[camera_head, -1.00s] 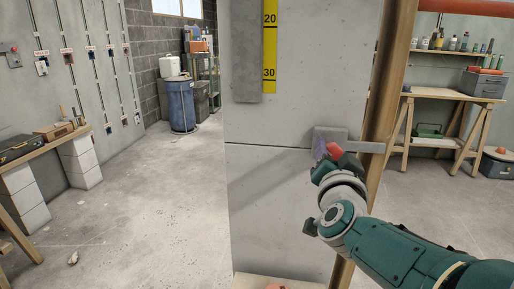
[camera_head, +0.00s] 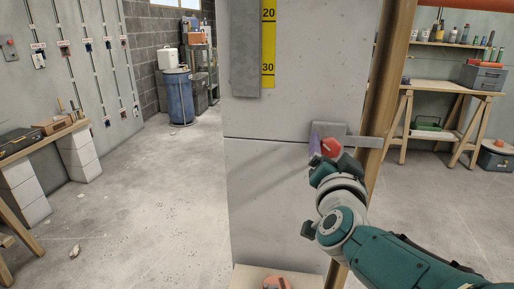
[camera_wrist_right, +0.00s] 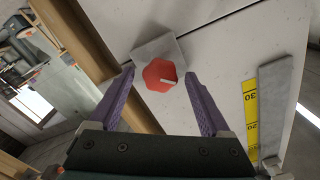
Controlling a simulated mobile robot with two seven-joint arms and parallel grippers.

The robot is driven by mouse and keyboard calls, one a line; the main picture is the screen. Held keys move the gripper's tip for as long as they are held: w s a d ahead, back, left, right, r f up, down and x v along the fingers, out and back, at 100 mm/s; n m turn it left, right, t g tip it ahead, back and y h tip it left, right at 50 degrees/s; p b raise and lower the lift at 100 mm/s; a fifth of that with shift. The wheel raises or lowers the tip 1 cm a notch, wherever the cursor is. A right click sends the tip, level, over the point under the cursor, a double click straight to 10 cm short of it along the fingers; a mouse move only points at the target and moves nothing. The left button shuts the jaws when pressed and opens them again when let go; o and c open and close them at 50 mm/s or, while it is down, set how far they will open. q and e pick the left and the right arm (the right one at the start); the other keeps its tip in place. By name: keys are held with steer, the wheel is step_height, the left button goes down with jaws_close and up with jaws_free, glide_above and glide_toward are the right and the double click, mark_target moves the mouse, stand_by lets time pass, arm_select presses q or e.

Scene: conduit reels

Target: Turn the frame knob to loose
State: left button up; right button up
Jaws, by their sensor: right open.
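The frame knob (camera_head: 331,147) is red, with a pale mark on its face. It sits on a grey metal plate (camera_head: 328,129) on the pale grey panel. In the right wrist view the knob (camera_wrist_right: 160,75) lies between and beyond the two purple fingertips, and the mark runs toward its right side. My right gripper (camera_wrist_right: 162,84) is open and empty, its fingers on either side of the knob with gaps. In the head view the gripper (camera_head: 322,155) is just in front of the knob and partly covers the plate. My left gripper is not in view.
A wooden post (camera_head: 384,85) stands right of the panel (camera_head: 275,200). A yellow scale (camera_head: 268,45) and grey bar (camera_head: 247,50) are higher on the panel. A trestle workbench (camera_head: 450,88) stands at the back right. The floor at left is open.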

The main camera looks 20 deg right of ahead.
steer(key=p+v, duration=0.1)
steer(key=v, duration=0.7)
steer(key=shift+p, duration=0.4)
